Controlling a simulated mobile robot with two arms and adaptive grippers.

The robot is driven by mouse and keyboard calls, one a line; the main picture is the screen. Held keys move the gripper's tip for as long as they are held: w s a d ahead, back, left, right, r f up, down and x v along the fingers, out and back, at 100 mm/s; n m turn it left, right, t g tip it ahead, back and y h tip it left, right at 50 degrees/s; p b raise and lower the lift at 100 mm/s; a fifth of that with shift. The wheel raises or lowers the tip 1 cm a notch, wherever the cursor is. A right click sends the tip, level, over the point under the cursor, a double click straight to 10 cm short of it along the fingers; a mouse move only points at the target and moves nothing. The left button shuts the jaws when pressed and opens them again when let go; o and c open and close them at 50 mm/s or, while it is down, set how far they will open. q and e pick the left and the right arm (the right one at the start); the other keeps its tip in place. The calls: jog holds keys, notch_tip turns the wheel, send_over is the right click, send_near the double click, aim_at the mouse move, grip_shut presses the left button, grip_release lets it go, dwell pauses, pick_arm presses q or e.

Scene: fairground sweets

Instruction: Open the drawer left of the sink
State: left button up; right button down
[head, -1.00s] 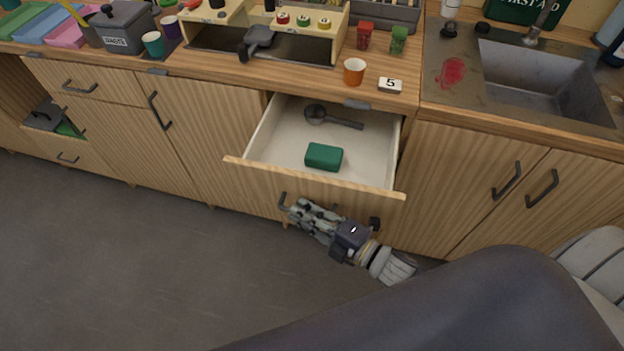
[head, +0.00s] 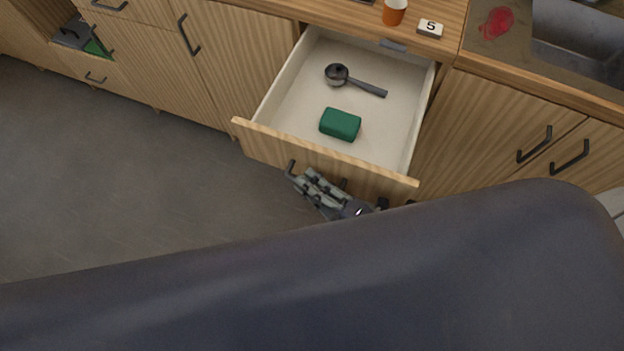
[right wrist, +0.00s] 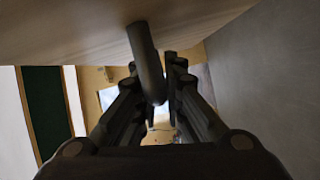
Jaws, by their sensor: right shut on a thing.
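The wooden drawer (head: 330,163) left of the sink (head: 580,48) is pulled well out, and its pale inside shows. A dark ladle-like scoop (head: 352,80) and a green block (head: 340,124) lie in it. My right gripper (head: 298,176) is at the drawer front, shut on its dark handle (head: 291,168). In the right wrist view the handle (right wrist: 146,62) stands between the two fingers (right wrist: 165,95). Part of the handle is hidden by the fingers. My left gripper is not in view.
An orange cup (head: 394,12) and a card marked like a 5 or S (head: 430,28) stand on the counter above the drawer. A red stain (head: 496,22) lies beside the sink. Cupboard doors with dark handles (head: 535,145) flank the drawer. The grey floor (head: 120,190) at left is clear.

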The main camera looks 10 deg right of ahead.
jog(key=c, duration=2)
grip_release()
jog(key=shift+o, duration=0.2)
jog(key=f+v, duration=0.1)
jog(key=v, duration=1.1)
jog(key=shift+r, duration=0.5)
jog(key=shift+f, duration=0.1)
jog(key=s+d+f+m+g+h, duration=0.1)
jog(key=d+f+m+g+h, duration=0.25)
jog(key=f, duration=0.95)
jog(key=d+f+m+g+h, duration=0.1)
jog(key=d+f+m+h, duration=0.35)
jog(key=f, duration=0.85)
jog(key=s+d+f+m+g+h, duration=0.1)
jog(key=s+d+f+m+g, duration=0.1)
jog(key=s+f+m+g, duration=0.6)
jog(key=s+f+m, duration=0.4)
jog(key=s+f, duration=0.3)
jog(key=f, duration=0.3)
jog(key=shift+s+d+f+g+h, duration=0.2)
jog(key=shift+d+g+h, duration=0.05)
jog(key=shift+g+h, duration=0.1)
